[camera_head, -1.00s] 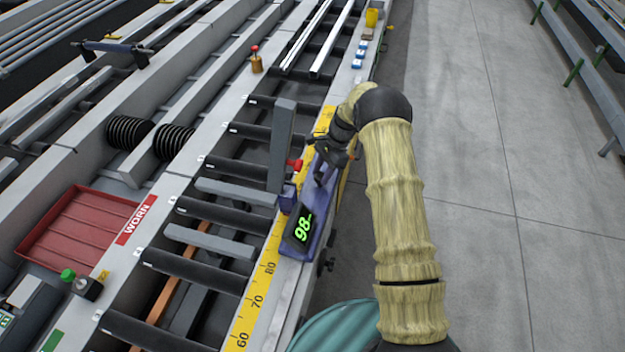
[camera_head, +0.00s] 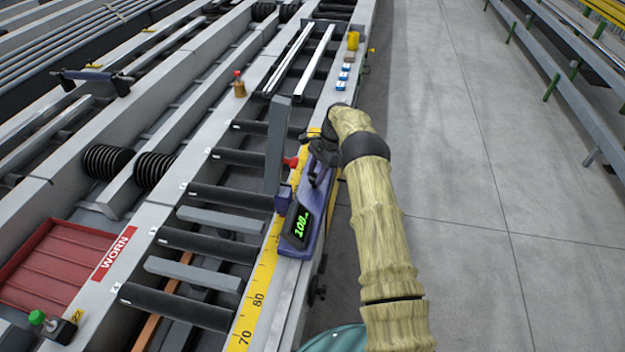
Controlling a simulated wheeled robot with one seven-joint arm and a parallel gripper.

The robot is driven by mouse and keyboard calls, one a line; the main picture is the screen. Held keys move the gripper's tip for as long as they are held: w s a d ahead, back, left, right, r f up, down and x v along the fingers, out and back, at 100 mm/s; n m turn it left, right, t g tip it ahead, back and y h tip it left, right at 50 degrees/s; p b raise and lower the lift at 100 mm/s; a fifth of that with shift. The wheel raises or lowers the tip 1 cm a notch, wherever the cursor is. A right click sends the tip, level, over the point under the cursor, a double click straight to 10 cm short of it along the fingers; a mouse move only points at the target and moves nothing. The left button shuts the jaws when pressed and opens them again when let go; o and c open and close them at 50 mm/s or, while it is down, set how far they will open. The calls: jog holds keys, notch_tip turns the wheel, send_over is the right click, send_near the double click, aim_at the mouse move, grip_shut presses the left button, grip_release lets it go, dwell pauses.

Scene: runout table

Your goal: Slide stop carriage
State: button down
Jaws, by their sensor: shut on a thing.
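The stop carriage (camera_head: 313,217) is a blue-purple block on the rail along the table's right edge. Its upright grey stop plate (camera_head: 277,145) stands over the rollers, with a red knob (camera_head: 291,162) beside it. Its green display (camera_head: 299,222) seems to read about 108. The yellow scale (camera_head: 257,290) runs along the rail, with 70 and 80 showing in front of the carriage. My gripper (camera_head: 318,168) is at the far end of the carriage, shut on its dark handle; my own wrist partly hides the jaws.
Black rollers (camera_head: 208,240) and loose grey bars lie left of the carriage. Two pale bars (camera_head: 302,60) lie on the table farther up. Small blue-and-white blocks (camera_head: 343,76) and a yellow cup (camera_head: 353,40) stand on the edge ahead. Open floor (camera_head: 450,180) lies to the right.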

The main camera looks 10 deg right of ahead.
jog(key=shift+w+d+b, duration=0.2)
jog(key=shift+w, duration=0.35)
jog(key=shift+w+d+b, duration=0.2)
jog(key=shift+w, duration=0.3)
jog(key=c, duration=0.9)
grip_release()
notch_tip(320, 180, up, 10)
jog(key=shift+d, duration=0.1)
